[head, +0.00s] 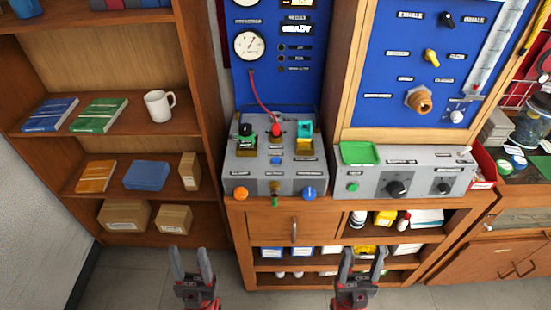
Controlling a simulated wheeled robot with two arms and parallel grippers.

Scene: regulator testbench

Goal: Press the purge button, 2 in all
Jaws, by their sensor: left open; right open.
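A grey regulator test box (240,181) stands on the wooden cabinet, with several knobs and buttons on its top and front. They include a small blue button (275,160), an orange knob (240,193) and a blue knob (309,193). A second grey box (420,182) to its right has a green button (352,187) and black knobs. The labels are too small to read, so I cannot tell which is the purge button. My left gripper (189,256) and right gripper (363,256) are open and empty, low in front of the cabinet, apart from both boxes.
A red hose (262,95) runs from the gauge panel (283,80) down to the first box. A green tray (359,153) lies on the second box. A bookshelf (212,110) stands at left. The floor before the cabinet is clear.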

